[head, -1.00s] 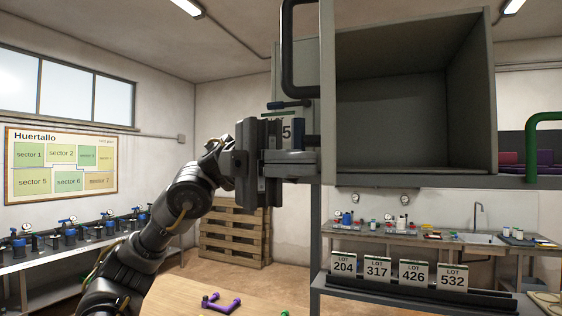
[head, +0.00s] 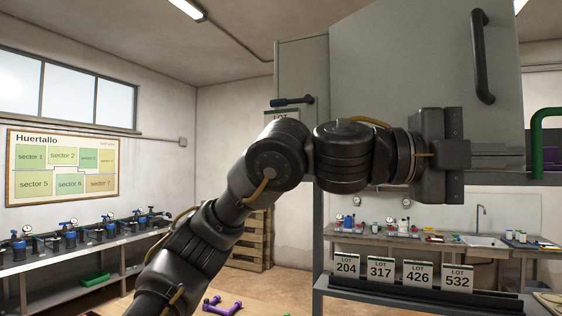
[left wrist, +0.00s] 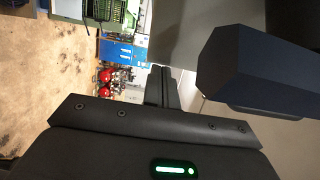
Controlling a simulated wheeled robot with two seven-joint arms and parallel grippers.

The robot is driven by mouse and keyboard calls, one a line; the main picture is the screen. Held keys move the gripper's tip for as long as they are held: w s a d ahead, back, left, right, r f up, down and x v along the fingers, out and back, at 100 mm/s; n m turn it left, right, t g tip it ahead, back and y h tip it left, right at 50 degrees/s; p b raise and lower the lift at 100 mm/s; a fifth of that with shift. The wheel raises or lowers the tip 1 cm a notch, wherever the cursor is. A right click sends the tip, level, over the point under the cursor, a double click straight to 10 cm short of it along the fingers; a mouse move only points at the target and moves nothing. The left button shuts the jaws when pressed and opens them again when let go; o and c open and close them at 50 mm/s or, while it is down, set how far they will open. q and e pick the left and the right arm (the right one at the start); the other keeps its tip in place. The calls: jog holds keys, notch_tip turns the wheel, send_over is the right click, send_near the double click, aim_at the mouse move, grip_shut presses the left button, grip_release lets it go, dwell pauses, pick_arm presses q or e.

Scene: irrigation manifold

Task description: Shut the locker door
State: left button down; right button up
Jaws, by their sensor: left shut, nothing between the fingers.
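The grey locker door (head: 410,70) covers most of the locker front in the head view, with its black bar handle (head: 483,58) at the right. Its top edge slants upward to the right, so it seems still ajar, with the handle side nearer me. In the left wrist view the shut fingers (left wrist: 160,84) lie beside the grey panel, with a dark bar, likely the handle (left wrist: 250,70), close at right. My right gripper is not in view.
Number cards (head: 400,272) stand on a rack below the locker. A green pipe (head: 538,135) rises at the far right. A bench with valves (head: 80,240) is at left.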

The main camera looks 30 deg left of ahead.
pick_arm(q)
jog(key=w+d+n+t+y, duration=0.2)
jog(key=w+n+t+y, duration=0.4)
jog(key=w, duration=0.9)
jog(key=shift+w+d+t+y, duration=0.2)
jog(key=shift+w+t+y, duration=0.1)
jog(key=shift+t, duration=0.4)
jog(key=shift+r, duration=0.15)
